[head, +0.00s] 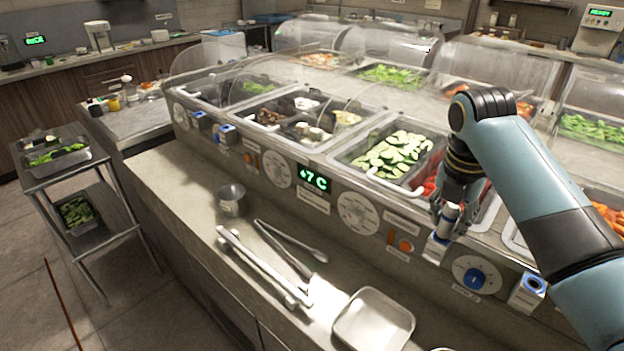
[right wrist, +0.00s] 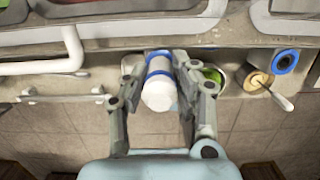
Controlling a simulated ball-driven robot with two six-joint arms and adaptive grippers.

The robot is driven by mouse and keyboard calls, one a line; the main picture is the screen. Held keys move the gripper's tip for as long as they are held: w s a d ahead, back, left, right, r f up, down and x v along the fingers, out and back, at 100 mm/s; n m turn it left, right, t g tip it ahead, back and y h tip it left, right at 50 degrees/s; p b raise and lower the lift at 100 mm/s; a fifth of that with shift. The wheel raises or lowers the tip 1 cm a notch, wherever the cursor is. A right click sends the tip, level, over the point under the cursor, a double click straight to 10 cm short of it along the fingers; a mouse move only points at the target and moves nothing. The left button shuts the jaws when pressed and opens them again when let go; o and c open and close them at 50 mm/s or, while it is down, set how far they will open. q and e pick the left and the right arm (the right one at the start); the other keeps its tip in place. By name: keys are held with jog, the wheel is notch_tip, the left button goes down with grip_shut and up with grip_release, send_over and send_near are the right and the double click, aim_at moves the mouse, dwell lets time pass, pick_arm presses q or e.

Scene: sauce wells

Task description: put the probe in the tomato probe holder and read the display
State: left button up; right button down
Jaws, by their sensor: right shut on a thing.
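My right gripper (head: 447,213) is shut on the probe (head: 446,222), a white cylinder with blue bands. In the right wrist view the probe (right wrist: 158,92) sits between the two fingers of the gripper (right wrist: 160,78). In the head view it is upright, just above or at a pale holder (head: 436,250) on the counter front, by the well with red tomato (head: 430,186). I cannot tell whether the probe is inside it. The green display (head: 313,178) on the front panel seems to read "+7 C". My left gripper is not in view.
A blue-ringed holder (head: 534,285) stands right of the blue knob (head: 473,277). Clear guards cover the back wells. A cucumber well (head: 392,152) is left of the tomato.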

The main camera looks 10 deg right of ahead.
jog(key=shift+r+p, duration=0.7)
jog(key=shift+r, duration=3.1)
